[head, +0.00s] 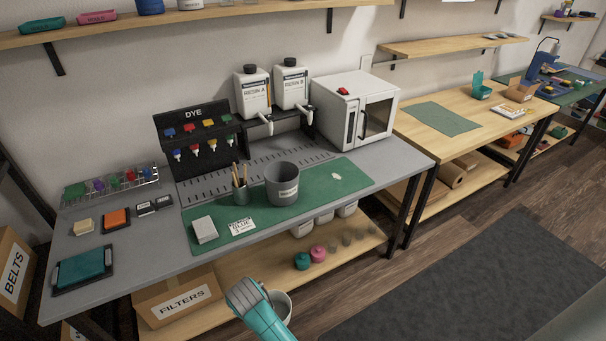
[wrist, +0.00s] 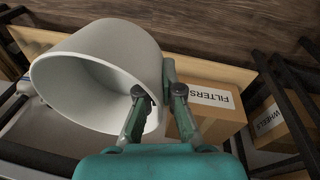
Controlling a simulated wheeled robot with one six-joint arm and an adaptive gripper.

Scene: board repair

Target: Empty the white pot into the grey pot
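The white pot (wrist: 120,45) fills the upper left of the wrist view, its mouth turned toward the lower left of the picture. My gripper (wrist: 160,92) is closed on its wall near the rim, one finger at the mouth side and the other outside. In the head view my gripper (head: 262,298) is low in front of the bench, and part of the white pot (head: 282,304) shows behind it. The pot's inside looks pale and shaded; I cannot tell what is in it. The grey pot (head: 283,188) stands upright on the green mat (head: 330,182), apart from my gripper.
A cup of sticks (head: 240,190), a white block (head: 204,229) and a label card (head: 241,226) are near the grey pot. Resin bottles (head: 291,88), a dye rack (head: 197,130) and a white oven (head: 355,107) stand behind. A filters box (head: 178,300) is on the lower shelf.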

